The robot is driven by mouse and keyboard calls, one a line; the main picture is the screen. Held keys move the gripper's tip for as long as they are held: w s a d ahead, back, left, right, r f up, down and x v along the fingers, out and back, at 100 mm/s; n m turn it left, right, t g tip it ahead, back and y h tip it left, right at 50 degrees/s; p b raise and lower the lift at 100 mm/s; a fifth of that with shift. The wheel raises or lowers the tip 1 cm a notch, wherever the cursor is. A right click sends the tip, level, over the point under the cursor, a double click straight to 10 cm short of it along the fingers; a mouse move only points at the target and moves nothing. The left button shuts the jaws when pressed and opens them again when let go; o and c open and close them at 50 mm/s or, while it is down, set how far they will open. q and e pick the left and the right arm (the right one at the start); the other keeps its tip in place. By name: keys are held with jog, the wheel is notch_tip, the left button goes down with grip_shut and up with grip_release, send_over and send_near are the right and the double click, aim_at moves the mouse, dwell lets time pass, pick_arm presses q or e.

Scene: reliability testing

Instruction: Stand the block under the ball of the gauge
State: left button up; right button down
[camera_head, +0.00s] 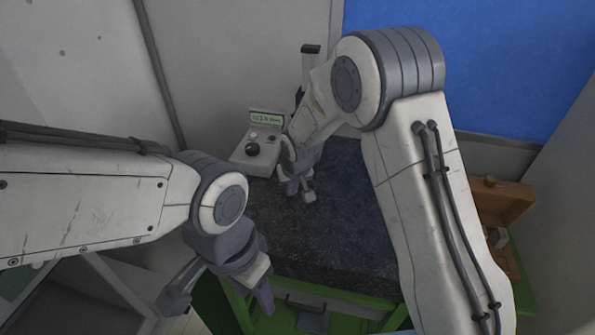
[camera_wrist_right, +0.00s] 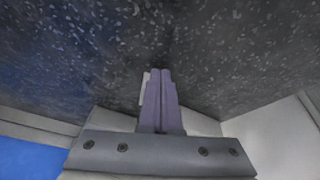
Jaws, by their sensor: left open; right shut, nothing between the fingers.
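The gauge shows at the back of the dark speckled stone plate (camera_head: 325,240) in the head view. The gauge's ball is hidden. My right gripper (camera_head: 307,192) is shut and empty, low over the plate in front of the gauge. In the right wrist view its closed fingers (camera_wrist_right: 162,75) point at the stone; a pale sliver beside them is unclear. My left gripper (camera_head: 222,302) is open and empty, left of the plate's front edge. I cannot make out the block.
An open wooden case (camera_head: 502,203) stands at the right, partly behind my right arm, with pale pieces inside that I cannot identify. The plate rests on a green stand (camera_head: 340,303). Walls close in at the back and left. The plate's visible middle and front are bare.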

jog(key=shift+w+d+p, duration=0.3)
jog(key=shift+w+p, duration=0.1)
jog(key=shift+w, duration=0.5)
jog(key=shift+w+d+p, duration=0.25)
jog(key=shift+w+p, duration=0.15)
jog(key=shift+w, duration=0.45)
jog(key=shift+s+a+r+p, duration=0.1)
jog(key=shift+s+r+p, duration=0.25)
jog(key=shift+r, duration=0.35)
jog(key=shift+s+a+r+p, duration=0.15)
jog(key=shift+s+r+p, duration=0.15)
jog(key=shift+r, duration=0.35)
jog(key=shift+s+a+r+p, duration=0.1)
jog(key=shift+s+r+p, duration=0.25)
jog(key=shift+r, duration=0.35)
